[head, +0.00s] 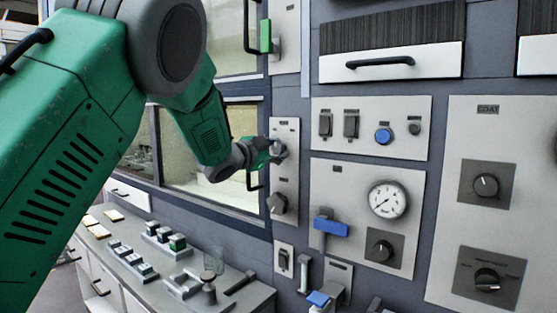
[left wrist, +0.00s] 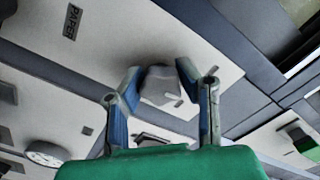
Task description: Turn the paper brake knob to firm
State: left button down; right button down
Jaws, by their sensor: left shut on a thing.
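My left gripper (head: 272,150) reaches from the left to the upper grey knob on a narrow light panel (head: 288,128). In the left wrist view the knob (left wrist: 160,90) sits between the two fingers of the gripper (left wrist: 160,74), which are shut on its sides. A label reading PAPER (left wrist: 72,22) is on the same panel. The knob's pointer setting is hard to read, and the fingers partly cover it in the head view. A second dark knob (head: 279,203) is lower on that panel. My right gripper is not in view.
To the right are a panel with a round gauge (head: 388,200) and a blue handle (head: 331,227), a switch panel (head: 420,105), and the COAT panel (head: 535,150) with two knobs. A bench (head: 225,297) with small items runs below. A window (head: 225,180) is behind my arm.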

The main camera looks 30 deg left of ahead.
pick_arm(q)
jog(key=m+b, duration=0.2)
jog(key=m, duration=0.1)
jog(key=m+b, duration=0.2)
jog(key=shift+f+m, duration=0.2)
jog(key=shift+m, duration=0.2)
jog(key=m+b, duration=0.3)
jog(key=m, duration=0.1)
jog(key=shift+b, duration=0.35)
jog(key=shift+f+m+b, duration=0.1)
jog(key=shift+m+b, duration=0.2)
jog(key=shift+m, duration=0.2)
jog(key=c, duration=1.3)
grip_release()
jog(key=shift+o, duration=0.9)
jog(key=shift+d+r, duration=0.1)
jog(key=shift+r, duration=0.1)
